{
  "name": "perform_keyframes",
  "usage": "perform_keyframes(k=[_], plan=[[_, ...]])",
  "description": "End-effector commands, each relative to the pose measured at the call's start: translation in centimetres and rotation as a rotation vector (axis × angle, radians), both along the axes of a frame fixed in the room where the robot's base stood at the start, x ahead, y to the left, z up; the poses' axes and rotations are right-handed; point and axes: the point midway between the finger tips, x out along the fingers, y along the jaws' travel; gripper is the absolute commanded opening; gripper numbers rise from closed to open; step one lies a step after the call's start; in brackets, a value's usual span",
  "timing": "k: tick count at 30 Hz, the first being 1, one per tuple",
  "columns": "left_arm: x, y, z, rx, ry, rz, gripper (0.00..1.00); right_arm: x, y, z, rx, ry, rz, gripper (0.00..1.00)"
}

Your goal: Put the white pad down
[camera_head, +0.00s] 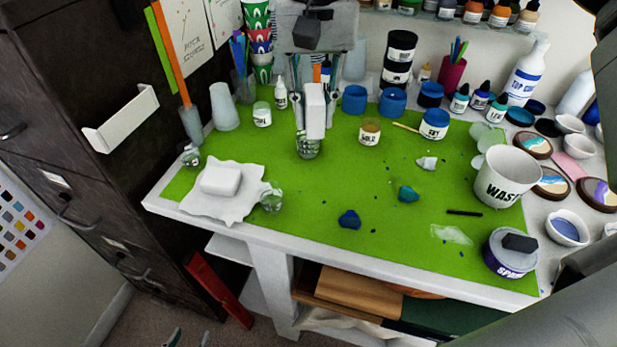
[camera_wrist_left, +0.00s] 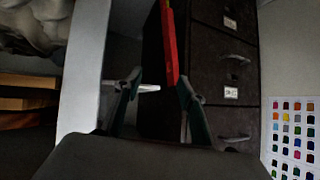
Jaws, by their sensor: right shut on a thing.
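My right gripper (camera_head: 314,106) points down over the back middle of the green mat. It is shut on an upright white pad (camera_head: 315,118), whose lower end overlaps a small clear cup (camera_head: 307,149) in the picture; I cannot tell whether they touch. Another white block (camera_head: 221,180) lies on a crumpled white cloth (camera_head: 188,203) at the table's left front. My left gripper (camera_head: 189,338) is low at the bottom edge, off the table. In the left wrist view, the left gripper (camera_wrist_left: 158,95) has its fingers apart with nothing between them.
The green mat (camera_head: 300,205) has free room in the middle, with blue and teal lumps (camera_head: 349,219). A waste cup (camera_head: 507,178) and a purple-banded tub (camera_head: 508,255) stand at the right. Jars and bottles line the back. A dark cabinet (camera_head: 75,130) stands left.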

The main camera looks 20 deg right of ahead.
Motion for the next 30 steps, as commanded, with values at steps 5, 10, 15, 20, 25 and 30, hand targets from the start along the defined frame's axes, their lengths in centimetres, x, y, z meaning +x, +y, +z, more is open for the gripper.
perform_keyframes(k=[5, 10, 15, 20, 25, 30], plan=[[-0.2, 0.2, -0.8, 0.009, 0.008, -0.001, 0.40, -0.1, 0.0, -4.8, 0.000, 0.006, 0.000, 0.00], [0.0, 0.4, -1.1, 0.015, 0.005, -0.001, 0.40, -0.1, 0.0, -8.7, 0.000, 0.005, 0.000, 0.00], [0.2, 0.4, -1.0, 0.016, -0.001, 0.000, 0.40, 0.0, 0.0, -11.0, 0.000, 0.001, -0.002, 0.00], [0.4, 0.5, -0.9, 0.017, -0.005, 0.000, 0.40, 0.0, 0.0, -11.7, 0.000, 0.001, -0.003, 0.00], [0.4, 0.5, -1.0, 0.017, -0.005, 0.001, 0.40, 0.0, 0.0, -13.8, 0.000, 0.003, -0.002, 0.00], [0.4, 0.5, -1.0, 0.019, -0.006, 0.000, 0.40, 0.0, 0.0, -15.7, 0.000, 0.001, -0.002, 0.00]])
